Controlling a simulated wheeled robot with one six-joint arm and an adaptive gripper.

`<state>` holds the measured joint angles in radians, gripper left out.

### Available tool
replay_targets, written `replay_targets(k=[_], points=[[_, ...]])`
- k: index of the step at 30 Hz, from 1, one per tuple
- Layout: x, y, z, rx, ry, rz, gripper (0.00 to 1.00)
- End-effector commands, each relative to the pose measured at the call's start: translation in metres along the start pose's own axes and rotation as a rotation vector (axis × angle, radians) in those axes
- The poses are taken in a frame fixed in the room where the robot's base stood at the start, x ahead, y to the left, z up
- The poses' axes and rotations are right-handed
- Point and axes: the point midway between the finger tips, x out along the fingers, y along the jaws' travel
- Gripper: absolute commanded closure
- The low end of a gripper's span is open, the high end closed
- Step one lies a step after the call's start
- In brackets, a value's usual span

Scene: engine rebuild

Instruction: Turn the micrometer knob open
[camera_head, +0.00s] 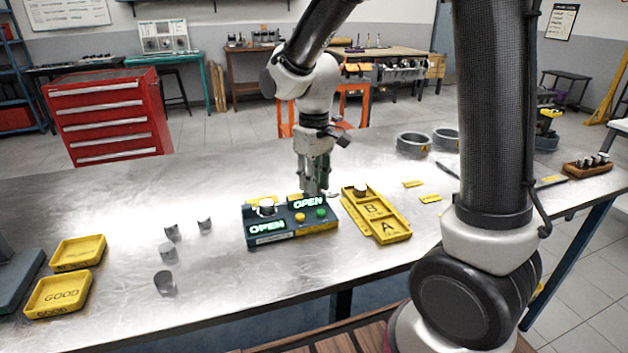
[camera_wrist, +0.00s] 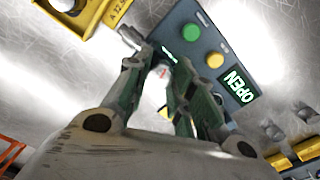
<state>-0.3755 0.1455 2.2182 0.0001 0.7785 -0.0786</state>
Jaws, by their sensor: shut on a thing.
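The dark blue micrometer unit (camera_head: 290,229) stands on the metal table, with lit OPEN signs at its front left (camera_head: 267,228) and right (camera_head: 308,203). It has a green button (camera_head: 321,212) and a yellow button (camera_head: 300,217) on its right side. My gripper (camera_head: 314,190) points down behind the right sign. In the wrist view my gripper (camera_wrist: 160,72) is beside the unit's edge, near the green button (camera_wrist: 191,32). Its fingers are closed on the micrometer knob, which they mostly hide. A pale metal part (camera_wrist: 130,36) shows at the fingertips. A grey cylinder (camera_head: 266,208) sits at the unit's left.
A yellow tray marked A and B (camera_head: 391,230) lies close right of the unit, with a cylinder (camera_head: 360,188) at its far end. Several loose grey cylinders (camera_head: 168,251) stand to the left. Metal rings (camera_head: 413,143) lie at the back right.

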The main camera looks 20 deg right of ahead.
Motion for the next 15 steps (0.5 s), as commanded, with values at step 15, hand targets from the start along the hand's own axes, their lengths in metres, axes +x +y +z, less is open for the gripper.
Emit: replay_targets(k=[15], points=[[-0.0006, 0.0007, -0.0008, 0.482, 0.003, 0.000, 1.00]])
